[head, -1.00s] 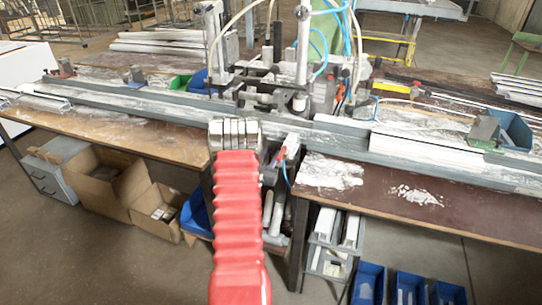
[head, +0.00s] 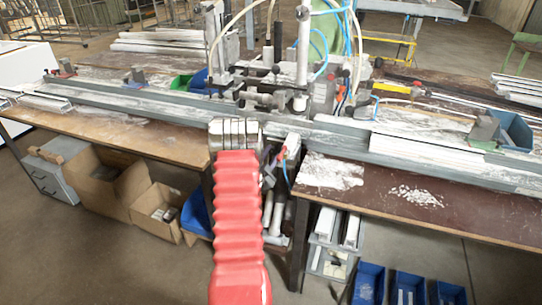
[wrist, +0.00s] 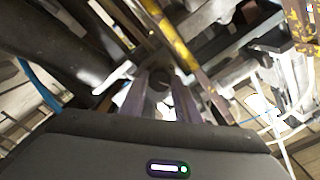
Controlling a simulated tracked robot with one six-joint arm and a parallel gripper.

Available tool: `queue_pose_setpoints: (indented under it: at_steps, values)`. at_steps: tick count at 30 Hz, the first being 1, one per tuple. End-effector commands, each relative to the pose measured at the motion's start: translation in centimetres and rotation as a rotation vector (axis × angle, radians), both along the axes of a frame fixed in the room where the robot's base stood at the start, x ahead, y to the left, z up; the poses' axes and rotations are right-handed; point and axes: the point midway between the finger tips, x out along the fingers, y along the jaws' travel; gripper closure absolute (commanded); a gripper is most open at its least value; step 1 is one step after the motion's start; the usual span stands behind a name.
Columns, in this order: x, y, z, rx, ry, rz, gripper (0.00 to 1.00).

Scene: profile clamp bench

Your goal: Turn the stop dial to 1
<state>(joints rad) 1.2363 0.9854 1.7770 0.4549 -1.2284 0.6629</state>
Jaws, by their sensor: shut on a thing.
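In the wrist view my gripper (wrist: 160,92) reaches up into the clamp machine, its two fingers on either side of a small dark round knob (wrist: 158,79). The fingers are closed on this knob, which appears to be the stop dial. No numbers or pointer mark can be read on it, so its setting cannot be told. In the head view my red-sleeved arm hides the gripper and the knob; the clamp machine (head: 300,75) stands just beyond.
A yellow-marked bar (wrist: 178,45) and dark machine parts crowd the gripper in the wrist view. In the head view a long grey profile rail (head: 180,103) runs along the bench (head: 150,135). Blue bins (head: 408,287) and cardboard boxes (head: 103,175) stand below. Air hoses loop above the machine.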

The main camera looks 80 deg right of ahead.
Motion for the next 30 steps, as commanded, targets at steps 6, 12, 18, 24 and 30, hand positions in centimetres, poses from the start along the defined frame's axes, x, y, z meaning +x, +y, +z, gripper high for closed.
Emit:
queue_pose_setpoints:
  at_steps: [6,12,18,24,30]
  values:
    - [-0.17,0.17,-0.28,0.004,-0.024,-0.003,0.93]
    - [-0.20,0.17,-0.32,0.004,-0.024,-0.004,0.93]
    - [-0.21,0.16,-0.31,0.004,-0.023,-0.004,0.64]
    - [-0.15,0.08,-0.18,0.001,-0.024,-0.002,0.63]
    - [-0.04,0.51,-0.14,0.001,-0.024,-0.001,0.63]
